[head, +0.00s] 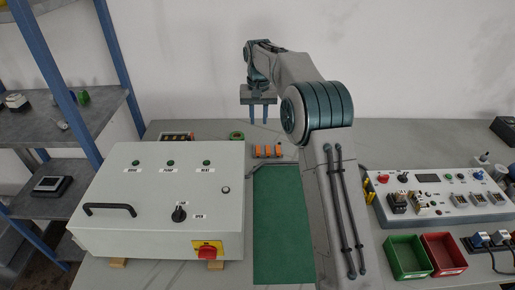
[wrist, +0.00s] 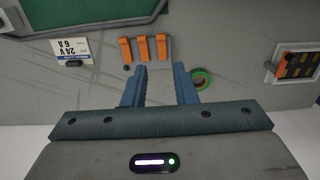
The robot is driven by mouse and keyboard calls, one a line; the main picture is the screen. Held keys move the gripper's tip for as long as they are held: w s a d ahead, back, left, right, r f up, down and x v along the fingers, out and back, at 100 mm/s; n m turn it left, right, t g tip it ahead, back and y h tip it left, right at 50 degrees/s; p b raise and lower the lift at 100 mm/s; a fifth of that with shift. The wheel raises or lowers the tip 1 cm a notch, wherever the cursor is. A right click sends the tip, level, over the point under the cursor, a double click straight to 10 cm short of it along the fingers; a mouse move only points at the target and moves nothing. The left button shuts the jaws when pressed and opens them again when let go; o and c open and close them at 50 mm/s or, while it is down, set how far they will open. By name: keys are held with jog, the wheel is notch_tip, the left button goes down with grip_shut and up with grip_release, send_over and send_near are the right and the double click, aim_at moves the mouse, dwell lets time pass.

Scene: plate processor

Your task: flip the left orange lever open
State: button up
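A small grey connector (head: 268,156) with three orange levers lies on the table behind the green mat. The left lever (head: 259,151) stands beside the other two in the head view. In the wrist view, which looks from the opposite side, the same row shows at the top centre, and this lever (wrist: 161,47) is the rightmost. I cannot tell whether each lever is raised or flat. My gripper (head: 258,119) points down above the table, behind and over the connector. In the wrist view my gripper (wrist: 163,78) is open, with nothing between its fingers.
A green tape roll (wrist: 201,80) lies near the connector. The large control box (head: 150,190) stands left of the green mat (head: 280,220). A label plate (wrist: 70,50) lies on the connector's other side. Green and red bins (head: 407,258) and a panel are at right. The mat is clear.

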aim_at(258, 152)
notch_tip(258, 152, down, 14)
jog(key=shift+w+a+f+p, duration=0.1)
jog(key=shift+w+p, duration=0.05)
jog(key=shift+p, duration=0.15)
dwell(0.3)
grip_shut()
